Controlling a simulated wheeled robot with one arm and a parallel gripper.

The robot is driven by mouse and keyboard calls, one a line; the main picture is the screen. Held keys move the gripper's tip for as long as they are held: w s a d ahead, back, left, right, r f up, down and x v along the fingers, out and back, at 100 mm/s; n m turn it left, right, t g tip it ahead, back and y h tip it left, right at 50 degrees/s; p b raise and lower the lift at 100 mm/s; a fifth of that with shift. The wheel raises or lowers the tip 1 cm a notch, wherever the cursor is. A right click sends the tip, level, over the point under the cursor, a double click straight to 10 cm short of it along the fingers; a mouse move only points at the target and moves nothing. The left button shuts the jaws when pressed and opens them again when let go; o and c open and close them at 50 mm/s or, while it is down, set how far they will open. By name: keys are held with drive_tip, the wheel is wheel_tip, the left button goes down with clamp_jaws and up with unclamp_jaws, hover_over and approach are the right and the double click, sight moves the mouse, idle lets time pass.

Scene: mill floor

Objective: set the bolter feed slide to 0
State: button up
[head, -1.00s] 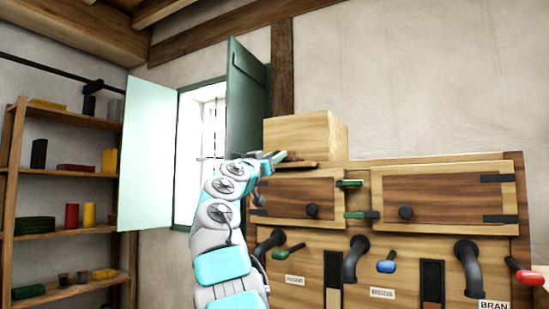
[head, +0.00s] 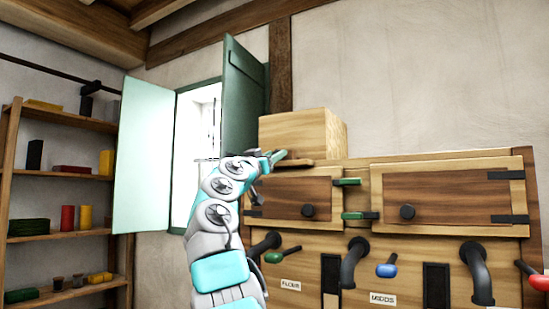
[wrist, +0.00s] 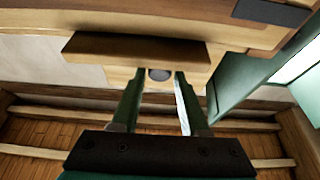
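The bolter is the wooden cabinet (head: 340,240) at the right of the head view. A thin wooden board (head: 293,163), apparently the feed slide, juts out at its top left below a wooden box. The board also shows in the wrist view (wrist: 130,47), with a dark round knob (wrist: 160,74) at its edge. My gripper (head: 277,156) is at this board. In the wrist view my gripper (wrist: 159,82) has its green fingers apart, one on each side of the knob, with small gaps visible. I see no scale marks or setting.
The wooden box (head: 295,133) stands on the cabinet top. Doors with green latches (head: 348,182), dark pipes (head: 352,262) and coloured levers (head: 386,270) stick out of the front. A green shutter (head: 245,80) stands open behind my arm. Shelves (head: 60,235) are at the left.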

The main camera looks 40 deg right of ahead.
drive_tip(key=o, duration=0.3)
drive_tip(key=shift+f, duration=0.1)
drive_tip(key=b+v, duration=0.5)
drive_tip(key=v, duration=0.2)
drive_tip(key=shift+a, duration=0.35)
drive_tip(key=shift+s+f, duration=0.15)
drive_tip(key=shift+c, duration=0.2)
